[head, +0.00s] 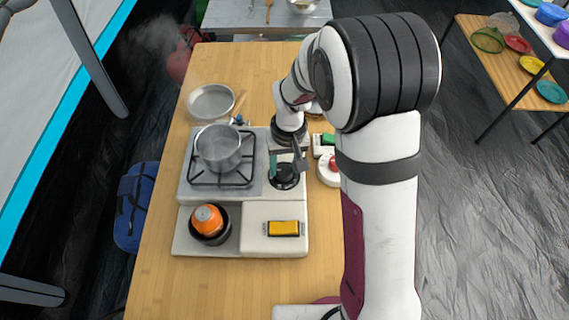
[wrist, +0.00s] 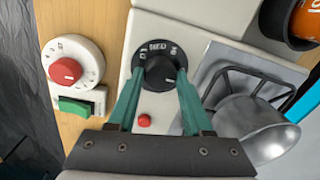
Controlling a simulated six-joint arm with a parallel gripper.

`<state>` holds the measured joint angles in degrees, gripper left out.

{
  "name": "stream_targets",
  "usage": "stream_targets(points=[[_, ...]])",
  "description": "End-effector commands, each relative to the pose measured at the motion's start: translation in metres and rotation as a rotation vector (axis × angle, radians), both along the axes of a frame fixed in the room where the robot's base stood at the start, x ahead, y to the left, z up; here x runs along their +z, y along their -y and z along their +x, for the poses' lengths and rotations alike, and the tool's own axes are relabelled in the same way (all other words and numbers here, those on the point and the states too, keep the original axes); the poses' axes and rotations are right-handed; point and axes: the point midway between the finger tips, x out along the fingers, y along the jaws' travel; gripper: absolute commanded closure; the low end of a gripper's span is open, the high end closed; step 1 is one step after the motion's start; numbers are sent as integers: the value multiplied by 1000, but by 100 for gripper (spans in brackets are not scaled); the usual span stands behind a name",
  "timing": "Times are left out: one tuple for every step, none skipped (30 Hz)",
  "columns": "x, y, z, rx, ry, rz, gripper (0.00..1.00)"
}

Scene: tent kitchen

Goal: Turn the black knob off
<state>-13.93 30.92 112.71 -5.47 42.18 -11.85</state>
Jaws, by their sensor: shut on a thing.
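The black knob (wrist: 159,71) sits in a round black dial with white markings on the cream stove panel. In the wrist view my gripper (wrist: 158,84) has its two green fingers on either side of the knob, shut on it. In the head view the gripper (head: 287,164) reaches down to the dial (head: 284,178), partly hiding it. The stove (head: 180,187) carries a steaming metal pot (head: 218,147) on its burner, left of the knob. I cannot read which marking the knob points at.
A white dial with a red knob (wrist: 66,71) and a green switch (wrist: 75,106) lie beside the stove. A small red button (wrist: 144,121) is near the black dial. An orange canister (head: 208,218) and yellow-black block (head: 284,228) are in front. A pan (head: 211,103) lies behind.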

Motion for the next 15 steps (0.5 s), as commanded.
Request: stream_targets(points=[[1, 0, 0, -3, 1, 1, 100], [1, 0, 0, -4, 1, 1, 100], [1, 0, 0, -4, 1, 1, 100], [1, 0, 0, -4, 1, 1, 100], [1, 0, 0, -4, 1, 1, 100], [1, 0, 0, -4, 1, 1, 100], [1, 0, 0, -4, 1, 1, 100], [1, 0, 0, -4, 1, 1, 100], [1, 0, 0, -4, 1, 1, 100], [1, 0, 0, -4, 1, 1, 48], [1, 0, 0, -3, 1, 1, 43], [0, 0, 0, -3, 1, 1, 36], [0, 0, 0, -3, 1, 1, 30], [0, 0, 0, -3, 1, 1, 25], [0, 0, 0, -2, 1, 1, 20]])
